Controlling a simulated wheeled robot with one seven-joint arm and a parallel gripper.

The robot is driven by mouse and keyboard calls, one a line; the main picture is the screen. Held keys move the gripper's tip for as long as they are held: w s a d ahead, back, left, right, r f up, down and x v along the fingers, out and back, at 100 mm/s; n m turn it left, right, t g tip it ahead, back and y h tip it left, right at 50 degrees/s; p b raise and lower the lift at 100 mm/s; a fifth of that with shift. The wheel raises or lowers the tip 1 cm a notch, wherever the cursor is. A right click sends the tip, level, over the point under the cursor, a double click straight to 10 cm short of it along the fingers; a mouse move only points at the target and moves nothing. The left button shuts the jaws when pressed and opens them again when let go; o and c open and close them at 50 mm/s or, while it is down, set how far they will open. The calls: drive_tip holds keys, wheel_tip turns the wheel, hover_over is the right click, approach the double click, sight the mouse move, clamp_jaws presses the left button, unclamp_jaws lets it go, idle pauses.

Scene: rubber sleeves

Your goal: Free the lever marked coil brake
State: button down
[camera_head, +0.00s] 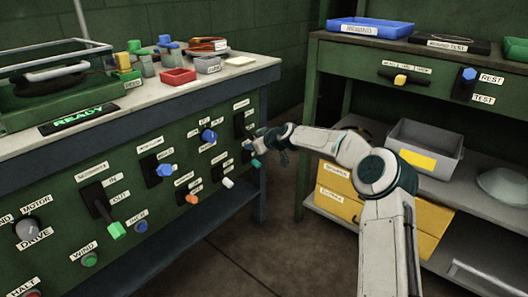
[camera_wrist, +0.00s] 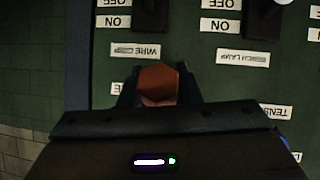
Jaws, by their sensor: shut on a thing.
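My gripper (camera_head: 262,138) is at the right end of the green bench-front panel. In the wrist view my gripper (camera_wrist: 158,96) is shut on an orange-brown piece (camera_wrist: 160,77), in front of a panel label. I cannot tell whether this piece is on a lever or clear of it. The panel has a green-handled lever (camera_head: 116,230), a blue-handled lever (camera_head: 165,170) and another blue-handled one (camera_head: 209,136). I cannot read a coil brake label in either view.
Orange (camera_head: 192,199), white (camera_head: 228,183) and teal (camera_head: 256,162) knobs stick out low on the panel. The wrist view shows two dark switches (camera_wrist: 150,15) (camera_wrist: 262,18). A shelf unit with a grey bin (camera_head: 424,143) stands right. Floor between is clear.

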drive_tip(key=shift+a, duration=0.15)
idle(0.4)
drive_tip(key=c, duration=1.1)
unclamp_jaws()
drive_tip(key=shift+a+f, duration=0.1)
drive_tip(key=shift+o, duration=0.2)
drive_tip(key=shift+s+d+r, duration=0.25)
drive_tip(key=shift+d+r, duration=0.05)
drive_tip(key=shift+d, duration=0.2)
drive_tip(key=p+v, duration=0.3)
drive_tip(key=v, duration=0.9)
drive_tip(key=shift+s+d, duration=0.2)
drive_tip(key=shift+s, duration=0.2)
